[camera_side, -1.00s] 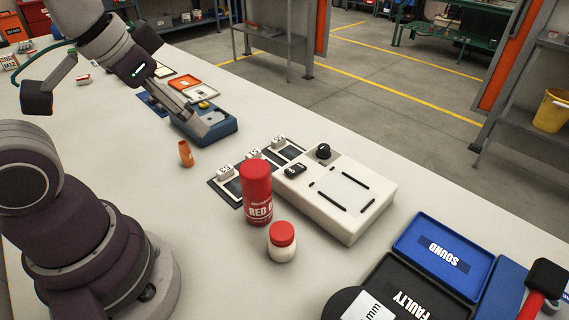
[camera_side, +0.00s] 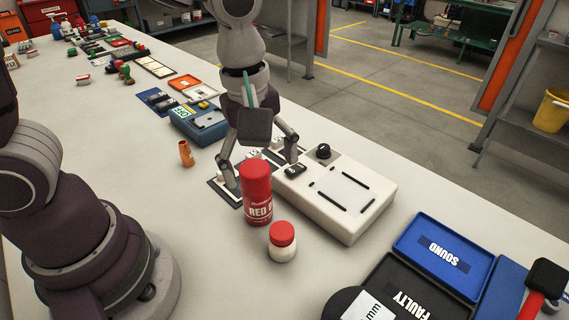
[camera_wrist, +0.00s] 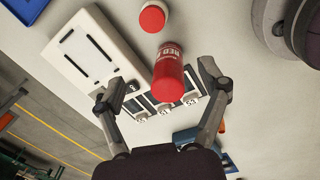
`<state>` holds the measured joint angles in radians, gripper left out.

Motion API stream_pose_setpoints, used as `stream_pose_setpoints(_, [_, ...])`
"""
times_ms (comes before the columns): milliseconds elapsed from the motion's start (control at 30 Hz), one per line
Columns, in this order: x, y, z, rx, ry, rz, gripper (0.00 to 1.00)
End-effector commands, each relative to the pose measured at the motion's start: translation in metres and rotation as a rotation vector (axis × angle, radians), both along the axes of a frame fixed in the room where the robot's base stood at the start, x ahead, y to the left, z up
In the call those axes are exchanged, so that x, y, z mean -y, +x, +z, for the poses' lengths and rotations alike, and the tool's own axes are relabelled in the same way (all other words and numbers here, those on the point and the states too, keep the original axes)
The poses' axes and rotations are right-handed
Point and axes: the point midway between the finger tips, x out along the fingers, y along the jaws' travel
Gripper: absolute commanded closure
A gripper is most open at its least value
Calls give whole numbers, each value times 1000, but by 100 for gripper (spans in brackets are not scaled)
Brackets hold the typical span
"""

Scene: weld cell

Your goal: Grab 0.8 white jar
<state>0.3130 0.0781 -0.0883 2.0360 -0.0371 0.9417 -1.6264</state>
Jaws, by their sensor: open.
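Several small white numbered pieces stand on dark pads behind the red can; one shows beside my finger (camera_side: 221,176). In the wrist view, three white pieces (camera_wrist: 165,108) stand in a row between my fingers. Their labels are too small to read surely, and I cannot make out a 0.8. A white jar with a red lid (camera_side: 282,247) stands upright in front of the can; its lid shows at the top of the wrist view (camera_wrist: 152,18). My gripper (camera_side: 260,167) is open and empty, pointing down over the row of pads, its fingers spread either side.
A tall red can (camera_side: 256,190) stands close in front of my gripper and reaches between the fingers in the wrist view (camera_wrist: 168,75). A white box with a knob (camera_side: 340,195) lies to the right. An orange piece (camera_side: 186,153) stands left. Blue SOUND (camera_side: 480,275) and black FAULTY trays lie front right.

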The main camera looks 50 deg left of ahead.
Motion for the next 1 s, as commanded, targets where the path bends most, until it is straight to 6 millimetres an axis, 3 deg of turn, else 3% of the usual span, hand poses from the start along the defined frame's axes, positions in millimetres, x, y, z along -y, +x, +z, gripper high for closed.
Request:
stream_pose_setpoints(100, [17,0,-18,-70,5,198,26])
stream_pose_setpoints(200, [22,0,-29,-90,9,270,26])
stream_pose_setpoints(733, [26,8,-118,-91,11,279,26])
stream_pose_setpoints(1000, [26,9,-127,-87,8,279,26])
